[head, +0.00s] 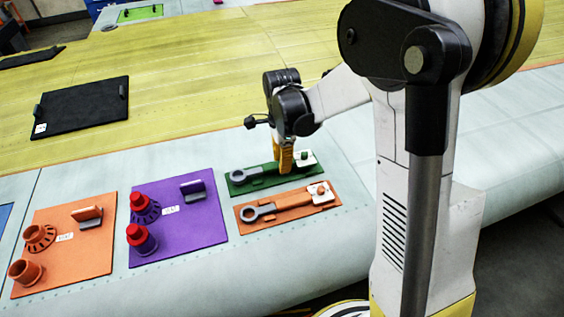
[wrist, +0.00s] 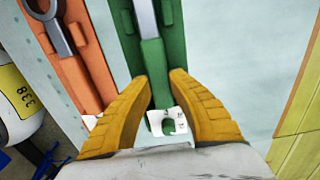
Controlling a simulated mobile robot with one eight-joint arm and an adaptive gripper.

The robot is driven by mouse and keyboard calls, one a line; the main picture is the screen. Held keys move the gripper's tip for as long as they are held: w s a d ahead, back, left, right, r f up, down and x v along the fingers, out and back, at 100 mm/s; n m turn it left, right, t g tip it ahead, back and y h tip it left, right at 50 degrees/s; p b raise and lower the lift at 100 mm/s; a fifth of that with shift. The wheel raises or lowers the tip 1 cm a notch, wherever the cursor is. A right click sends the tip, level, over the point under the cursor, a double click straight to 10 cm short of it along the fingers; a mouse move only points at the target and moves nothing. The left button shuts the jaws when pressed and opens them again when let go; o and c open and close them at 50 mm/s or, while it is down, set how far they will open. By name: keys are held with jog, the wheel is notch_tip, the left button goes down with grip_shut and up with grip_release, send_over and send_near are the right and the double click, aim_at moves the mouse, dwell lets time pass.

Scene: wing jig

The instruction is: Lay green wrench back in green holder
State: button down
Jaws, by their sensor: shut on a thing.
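The green holder (head: 283,181) is a narrow green board on the pale wing surface. The green wrench (head: 238,176) has a grey ring end and a green handle, and lies lengthwise over the holder. My gripper (head: 286,167) reaches down with yellow fingers at the handle's right part. In the wrist view the fingers (wrist: 159,80) are on both sides of the green handle (wrist: 153,64), shut on it, with the holder (wrist: 127,30) beneath. Whether the wrench touches the holder cannot be told. The holder's white label end (wrist: 177,118) shows between the fingers.
An orange holder (head: 290,216) with a grey-and-orange wrench lies close in front. A purple board (head: 205,232) with red-topped parts and an orange board (head: 85,262) stand to the left. A black board (head: 85,105) lies on the yellow panel behind. The pale surface to the right is clear.

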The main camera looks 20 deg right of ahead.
jog(key=shift+f, duration=0.15)
jog(key=shift+f+b, duration=0.5)
jog(key=shift+b, duration=0.1)
jog(key=c, duration=1.2)
grip_release()
jog(key=shift+c, duration=0.2)
jog(key=shift+r, duration=0.1)
notch_tip(320, 180, up, 12)
